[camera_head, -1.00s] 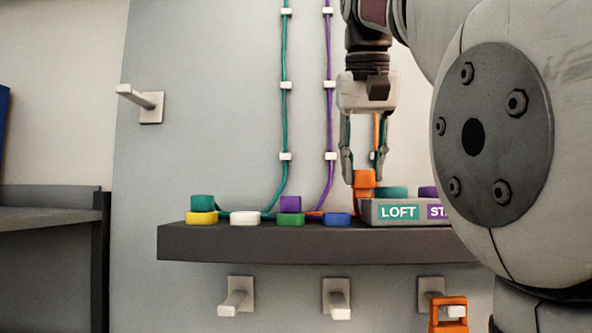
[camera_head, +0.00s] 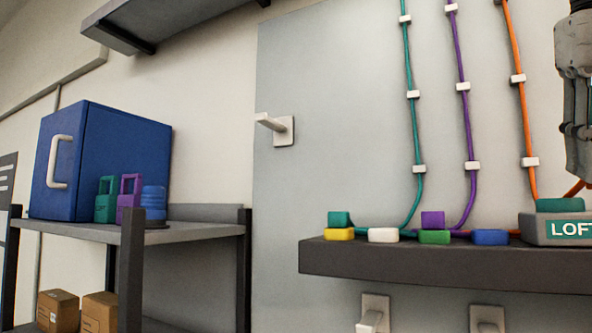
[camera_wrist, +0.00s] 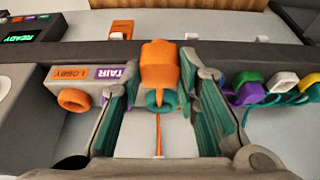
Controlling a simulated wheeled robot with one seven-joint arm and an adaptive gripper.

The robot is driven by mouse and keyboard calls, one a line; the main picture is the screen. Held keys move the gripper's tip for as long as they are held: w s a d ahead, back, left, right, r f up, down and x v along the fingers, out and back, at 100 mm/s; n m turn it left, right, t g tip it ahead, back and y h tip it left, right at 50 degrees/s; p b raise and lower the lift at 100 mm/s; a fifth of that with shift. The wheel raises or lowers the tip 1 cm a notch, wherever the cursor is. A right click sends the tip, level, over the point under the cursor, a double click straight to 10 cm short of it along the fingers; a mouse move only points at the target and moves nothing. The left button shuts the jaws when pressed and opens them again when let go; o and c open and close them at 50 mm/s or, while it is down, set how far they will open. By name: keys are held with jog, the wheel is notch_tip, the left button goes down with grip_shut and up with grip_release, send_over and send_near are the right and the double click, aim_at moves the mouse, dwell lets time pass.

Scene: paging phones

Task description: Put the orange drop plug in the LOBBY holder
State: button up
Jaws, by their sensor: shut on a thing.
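The orange drop plug (camera_wrist: 160,65) is between my gripper's fingers in the wrist view. My gripper (camera_wrist: 160,90) is shut on it, and an orange cord runs from it. In the head view my gripper (camera_head: 578,150) is cut by the right edge, above the labelled holder block (camera_head: 545,232); the plug cannot be made out there. The wrist view shows the LOBBY label (camera_wrist: 73,73) upside down, left of the held plug, with an orange ring (camera_wrist: 73,100) beside it. The STAIR label (camera_wrist: 110,72) is nearer. A teal ring (camera_wrist: 152,99) shows partly behind the plug.
The dark shelf (camera_head: 420,262) carries several coloured blocks, including a white one (camera_head: 383,235) and a blue one (camera_head: 490,237). White pegs (camera_head: 375,312) stick out below. A dark device reading READY (camera_wrist: 25,37) is at the wrist view's upper left. A blue cabinet (camera_head: 110,160) stands left.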

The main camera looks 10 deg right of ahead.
jog(key=shift+r, duration=0.15)
jog(key=shift+r+p, duration=3.35)
jog(key=shift+p, duration=0.25)
